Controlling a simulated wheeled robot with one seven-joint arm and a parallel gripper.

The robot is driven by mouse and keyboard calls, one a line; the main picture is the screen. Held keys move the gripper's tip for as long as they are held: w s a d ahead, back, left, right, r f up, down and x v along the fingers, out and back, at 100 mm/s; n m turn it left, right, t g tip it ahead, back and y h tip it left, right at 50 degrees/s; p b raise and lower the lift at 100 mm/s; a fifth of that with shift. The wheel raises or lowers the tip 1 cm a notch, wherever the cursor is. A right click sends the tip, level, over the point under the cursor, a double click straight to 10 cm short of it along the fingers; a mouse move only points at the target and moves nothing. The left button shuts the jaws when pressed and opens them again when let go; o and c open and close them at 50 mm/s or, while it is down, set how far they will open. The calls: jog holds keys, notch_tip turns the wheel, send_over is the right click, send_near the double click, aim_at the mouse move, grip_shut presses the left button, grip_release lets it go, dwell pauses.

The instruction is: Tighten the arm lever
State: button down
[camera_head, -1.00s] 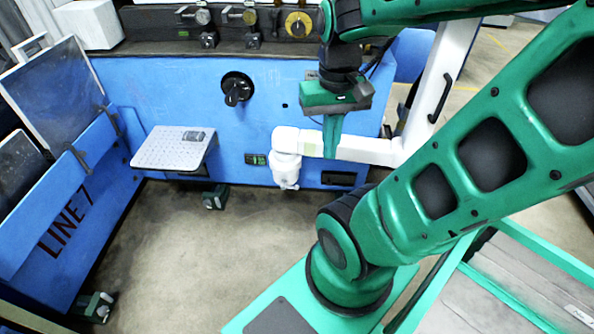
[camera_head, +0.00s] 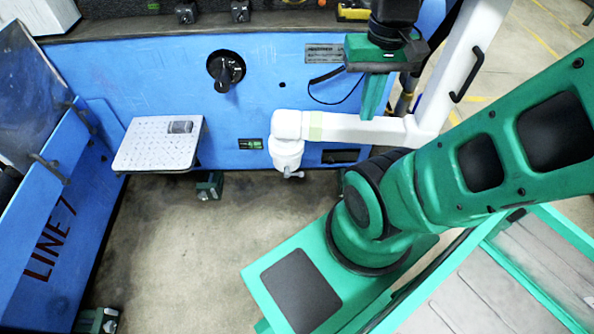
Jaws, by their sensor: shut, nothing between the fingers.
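A white machine arm (camera_head: 365,130) runs sideways in front of the blue machine, from a tilted white post to a white end joint (camera_head: 287,145). A small metal lever (camera_head: 293,174) sticks out at the bottom of that joint; I take it to be the arm lever, but it is too small to judge its angle. My gripper (camera_head: 371,117) points down with its green fingers together and empty. In the picture it is right of the end joint and its tips are at the white arm's upper edge; I cannot tell whether they touch.
The white post has a black handle (camera_head: 468,75). The blue machine front (camera_head: 150,75) carries a black rotary knob (camera_head: 226,70). A pale perforated shelf (camera_head: 158,148) juts out left of the arm. A blue LINE 7 panel (camera_head: 55,215) stands at the left.

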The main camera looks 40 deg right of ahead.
jog(key=w+d+f+h, duration=0.1)
jog(key=w+d+f, duration=0.15)
jog(key=w, duration=0.35)
jog(key=w+d+f, duration=0.1)
jog(key=w+f, duration=0.3)
jog(key=w, duration=0.1)
jog(key=h, duration=0.2)
send_over(300, 173)
jog(key=s+a, duration=0.2)
jog(key=a+f+x, duration=0.1)
jog(key=a+x, duration=0.2)
jog(key=x, duration=0.8)
jog(key=a+x, duration=0.2)
jog(key=x, duration=0.8)
notch_tip(300, 173, down, 16)
jog(key=w+a, duration=0.1)
jog(key=a, duration=0.1)
jog(key=shift+w+a+t, duration=0.25)
jog(key=shift+a+t, duration=0.15)
jog(key=shift+f, duration=0.1)
jog(key=x, duration=1.4)
jog(key=shift+d, duration=0.1)
